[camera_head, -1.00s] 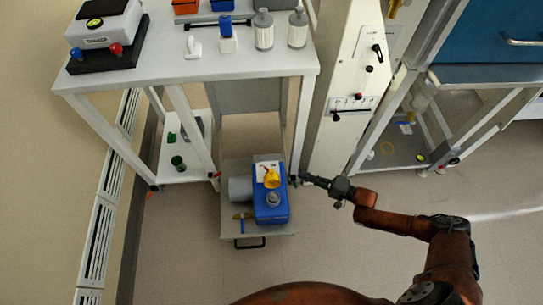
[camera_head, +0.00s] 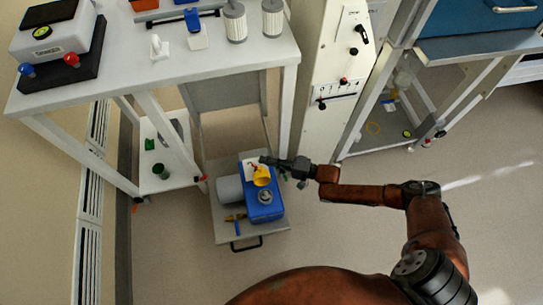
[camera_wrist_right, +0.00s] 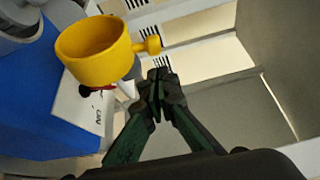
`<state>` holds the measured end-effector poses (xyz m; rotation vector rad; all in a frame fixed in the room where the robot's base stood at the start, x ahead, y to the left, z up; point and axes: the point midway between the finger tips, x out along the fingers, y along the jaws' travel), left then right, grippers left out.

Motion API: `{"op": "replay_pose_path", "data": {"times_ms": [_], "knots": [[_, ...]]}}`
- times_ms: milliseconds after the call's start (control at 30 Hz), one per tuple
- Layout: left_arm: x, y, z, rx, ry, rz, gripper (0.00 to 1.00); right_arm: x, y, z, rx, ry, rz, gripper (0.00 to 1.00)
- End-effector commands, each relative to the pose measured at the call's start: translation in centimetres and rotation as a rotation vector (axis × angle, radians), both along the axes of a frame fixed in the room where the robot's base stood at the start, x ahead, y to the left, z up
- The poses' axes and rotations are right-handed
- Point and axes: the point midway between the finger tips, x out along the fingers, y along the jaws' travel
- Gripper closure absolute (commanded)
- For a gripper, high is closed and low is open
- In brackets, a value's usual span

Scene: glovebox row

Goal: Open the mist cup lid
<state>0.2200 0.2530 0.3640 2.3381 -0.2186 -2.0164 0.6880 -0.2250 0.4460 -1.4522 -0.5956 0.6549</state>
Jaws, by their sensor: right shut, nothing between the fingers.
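A blue box-shaped device (camera_head: 262,208) stands on a low grey trolley. On its top is a yellow cup-shaped part (camera_head: 262,176); in the right wrist view the yellow cup (camera_wrist_right: 92,55) shows its hollow side and a short yellow knob (camera_wrist_right: 149,45) sticking out to the right. I cannot tell for sure whether this yellow part is the lid. My right gripper (camera_head: 265,160) is shut and empty just behind the yellow cup. In the right wrist view its fingertips (camera_wrist_right: 158,82) are just below the knob, apparently apart from it. My left gripper is not in view.
A grey round cap (camera_head: 265,197) sits on the device in front of the yellow cup. A grey cylinder (camera_head: 229,189) is at its left. The trolley (camera_head: 222,228) stands by a white table (camera_head: 190,68) and a white column (camera_head: 325,75). The floor at right is clear.

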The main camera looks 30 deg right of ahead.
Motion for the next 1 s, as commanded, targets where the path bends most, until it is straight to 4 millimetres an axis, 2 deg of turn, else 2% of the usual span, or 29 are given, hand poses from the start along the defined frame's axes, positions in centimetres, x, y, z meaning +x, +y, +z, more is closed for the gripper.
{"op": "replay_pose_path", "data": {"times_ms": [33, 200, 633, 1000], "knots": [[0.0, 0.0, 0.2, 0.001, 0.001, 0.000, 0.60, -0.4, 0.2, 0.5, 0.004, -0.005, -0.001, 1.00], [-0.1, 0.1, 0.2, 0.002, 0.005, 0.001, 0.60, -1.4, 0.6, 0.5, 0.001, -0.006, -0.001, 1.00], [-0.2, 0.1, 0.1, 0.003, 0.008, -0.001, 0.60, -1.9, 0.8, 0.5, -0.004, -0.027, -0.002, 1.00], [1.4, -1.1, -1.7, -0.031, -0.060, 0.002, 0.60, -5.0, 1.6, 1.6, -0.096, -0.343, -0.002, 1.00]]}}
